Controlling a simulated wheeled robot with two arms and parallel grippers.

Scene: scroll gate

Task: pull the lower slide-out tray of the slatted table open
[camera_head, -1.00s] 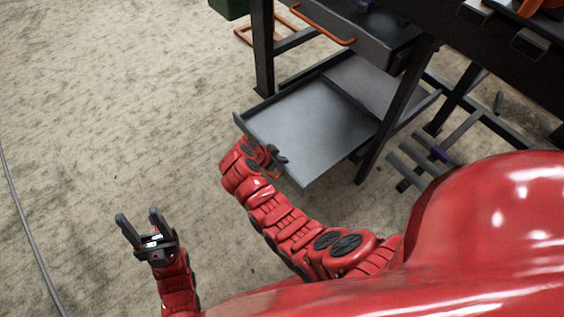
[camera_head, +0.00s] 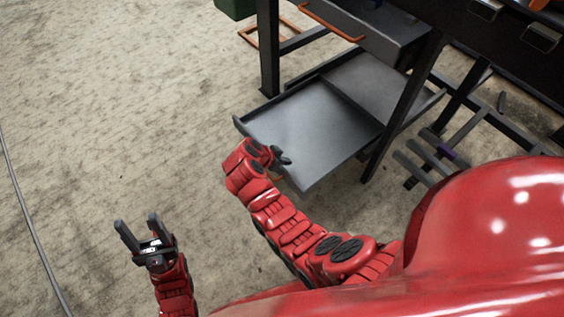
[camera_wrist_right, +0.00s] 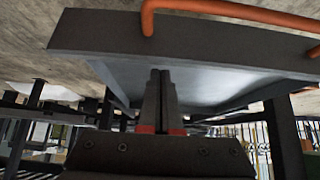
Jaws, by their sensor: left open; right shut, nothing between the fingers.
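The lower slide-out tray (camera_head: 318,128) is a shallow grey metal tray. It stands well out from under the slatted table (camera_head: 268,55) in the head view. My right gripper (camera_head: 283,157) is shut and empty at the tray's front edge, with its tips over the tray. In the right wrist view its closed fingers (camera_wrist_right: 161,98) overlap the tray's inside, near the front panel (camera_wrist_right: 190,38). The tray's orange handle (camera_wrist_right: 235,10) shows beyond that panel; my arm mostly hides it in the head view. My left gripper (camera_head: 139,238) is open and empty over the floor, apart from the tray.
An upper drawer (camera_head: 375,30) with an orange handle (camera_head: 330,20) sits above the tray. A dark table leg (camera_head: 402,110) stands close beside the tray's right side. A dark rack with bars (camera_head: 430,155) lies further right.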

